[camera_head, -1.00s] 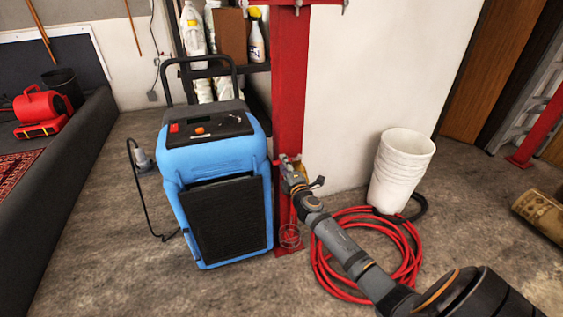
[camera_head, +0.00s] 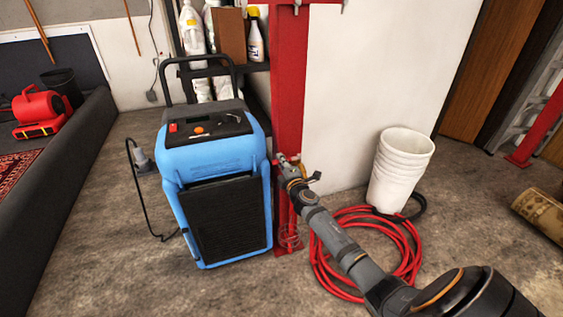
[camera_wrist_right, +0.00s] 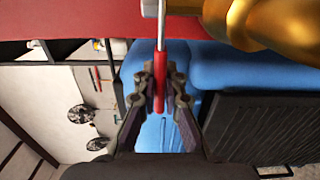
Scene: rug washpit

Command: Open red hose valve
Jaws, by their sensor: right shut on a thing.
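The valve has a gold-coloured brass body (camera_wrist_right: 245,20) and a thin lever with a red sleeve (camera_wrist_right: 160,62), seen close up in the right wrist view. My right gripper (camera_wrist_right: 160,88) is shut on the red lever, with its fingers on either side of the sleeve. In the head view my right gripper (camera_head: 284,162) is at the red post (camera_head: 290,90), just right of the blue machine. There the valve is mostly hidden by the gripper and wrist. My left gripper is in neither view.
The blue machine (camera_head: 215,150) stands close on the left of the post. A coiled red hose (camera_head: 321,262) lies on the floor under my right arm. A stack of white buckets (camera_head: 400,165) stands behind the coil. Open floor lies at the front left.

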